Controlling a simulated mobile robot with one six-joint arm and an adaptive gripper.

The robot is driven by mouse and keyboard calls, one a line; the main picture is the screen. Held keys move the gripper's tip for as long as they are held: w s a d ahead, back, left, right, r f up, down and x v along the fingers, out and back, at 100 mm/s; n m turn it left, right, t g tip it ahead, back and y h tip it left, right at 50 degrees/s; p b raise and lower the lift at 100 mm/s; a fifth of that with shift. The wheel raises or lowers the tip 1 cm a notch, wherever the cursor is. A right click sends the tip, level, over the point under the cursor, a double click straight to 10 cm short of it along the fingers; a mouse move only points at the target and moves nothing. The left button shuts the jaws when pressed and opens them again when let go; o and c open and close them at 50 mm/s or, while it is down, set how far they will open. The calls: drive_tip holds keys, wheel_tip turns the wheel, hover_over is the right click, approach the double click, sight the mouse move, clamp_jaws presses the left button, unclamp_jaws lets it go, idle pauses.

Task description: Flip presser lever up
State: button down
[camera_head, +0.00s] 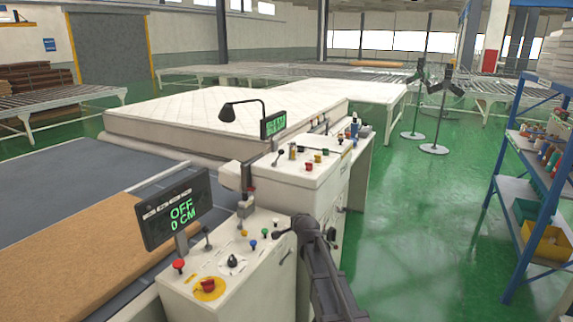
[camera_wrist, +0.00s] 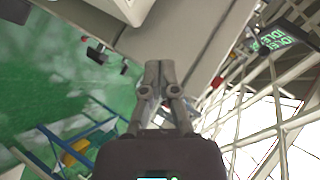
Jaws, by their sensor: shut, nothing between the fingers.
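A white control console (camera_head: 190,308) stands in the foreground with a display (camera_head: 177,209) reading "OFF 0 CM". A short black lever (camera_head: 207,239) rises from its top, and a black rotary knob (camera_head: 232,262) sits nearer. A second white console (camera_head: 318,190) behind it carries a tilted lever (camera_head: 279,156). I cannot tell which lever is the presser lever. My gripper (camera_head: 282,233) is by the right edge of the near console, its tips small in the head view. In the wrist view my gripper (camera_wrist: 160,66) is shut and empty, with its fingertips together.
Red buttons (camera_head: 178,264) and colored buttons (camera_head: 253,245) dot the near console. A white mattress (camera_head: 210,115) lies behind on the line, and a brown slab (camera_head: 75,265) lies at left. A blue shelf rack (camera_head: 510,190) stands right. Green floor (camera_head: 420,230) between is clear.

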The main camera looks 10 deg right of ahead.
drive_tip(key=w+d+r+m+t+h+b, duration=0.1)
drive_tip(key=w+d+r+m+t+b, duration=0.1)
drive_tip(key=w+r+m+t, duration=0.6)
drive_tip(key=w+r+m+b, duration=0.1)
drive_tip(key=w+m, duration=0.1)
drive_tip(key=w, duration=0.3)
drive_tip(key=shift+w+r+h, duration=0.15)
drive_tip(key=shift+h, duration=0.15)
drive_tip(key=shift+d, duration=0.1)
drive_tip(key=p, duration=0.3)
approach(279, 156)
drive_tip(key=w+d, duration=0.2)
drive_tip(key=d, duration=0.1)
drive_tip(key=w+d+r, duration=0.1)
drive_tip(key=d, duration=0.1)
drive_tip(key=shift+w+d, duration=0.25)
drive_tip(key=shift+w, duration=0.15)
drive_tip(key=shift+w+a+r+p, duration=0.45)
drive_tip(key=shift+w+a+r, duration=0.15)
drive_tip(key=shift+w+a, duration=0.3)
drive_tip(key=shift+w+a+r, duration=0.15)
drive_tip(key=shift+w+a, duration=0.2)
drive_tip(key=shift+a, duration=0.05)
drive_tip(key=shift+d, duration=0.15)
